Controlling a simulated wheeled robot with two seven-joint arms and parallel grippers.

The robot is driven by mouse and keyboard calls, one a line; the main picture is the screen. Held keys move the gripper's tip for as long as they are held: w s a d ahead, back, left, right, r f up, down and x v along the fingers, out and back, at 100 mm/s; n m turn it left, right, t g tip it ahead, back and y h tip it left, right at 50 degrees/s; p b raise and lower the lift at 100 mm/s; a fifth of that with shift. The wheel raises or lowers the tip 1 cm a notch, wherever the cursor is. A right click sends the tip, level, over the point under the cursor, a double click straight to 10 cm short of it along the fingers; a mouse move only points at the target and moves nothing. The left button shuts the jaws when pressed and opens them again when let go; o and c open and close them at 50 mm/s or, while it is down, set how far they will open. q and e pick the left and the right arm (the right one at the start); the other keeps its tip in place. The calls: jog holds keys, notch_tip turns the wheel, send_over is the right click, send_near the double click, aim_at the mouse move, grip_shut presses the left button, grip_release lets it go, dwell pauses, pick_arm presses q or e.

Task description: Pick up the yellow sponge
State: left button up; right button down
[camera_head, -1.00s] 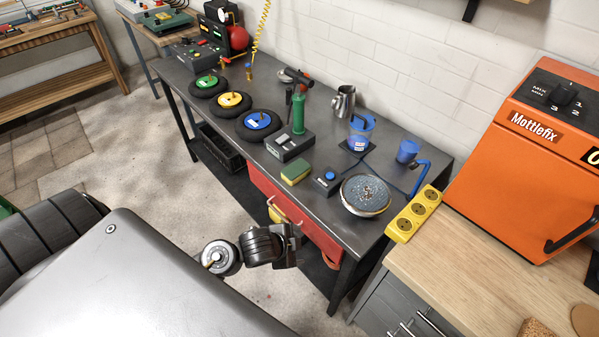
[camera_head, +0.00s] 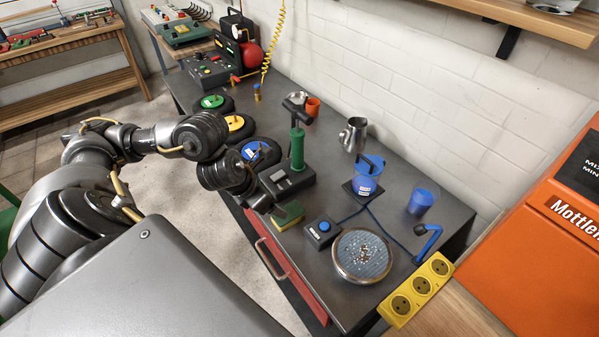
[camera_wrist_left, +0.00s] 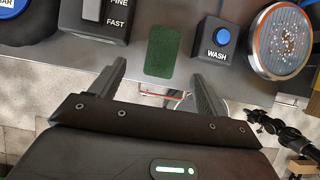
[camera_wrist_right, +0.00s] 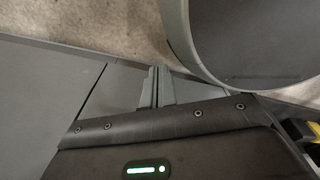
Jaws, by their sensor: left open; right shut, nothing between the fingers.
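The yellow sponge (camera_head: 288,216) with a green top lies near the front edge of the dark metal workbench, between the grey box and the blue-button box. In the left wrist view its green face (camera_wrist_left: 162,50) shows just beyond the fingertips, and its yellow part is hidden. My left gripper (camera_head: 268,206) reaches in over the bench edge beside the sponge. In the left wrist view this gripper (camera_wrist_left: 160,80) is open, with the sponge ahead between the lines of its fingers and nothing held. My right gripper (camera_wrist_right: 157,88) is shut and empty, seen only in the right wrist view.
A red drawer front (camera_head: 285,272) is below.

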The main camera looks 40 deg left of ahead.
aim_at(289, 212)
pick_arm(q)
jog(key=x, duration=0.3)
jog(key=b+x, duration=0.1)
jog(key=shift+d+f, duration=0.2)
jog(key=shift+d, duration=0.2)
jog(key=shift+w+f, duration=0.2)
jog(key=shift+f, duration=0.1)
jog(key=shift+s+a, duration=0.1)
jog(key=shift+s, duration=0.1)
jog(key=shift+w+f, duration=0.1)
jog(key=shift+f, duration=0.2)
jog(key=x, duration=0.4)
jog(key=shift+w+f, duration=0.2)
pick_arm(e)
jog(key=shift+s+a+f, duration=0.1)
jog(key=shift+s+f, duration=0.65)
jog(key=shift+s, duration=0.15)
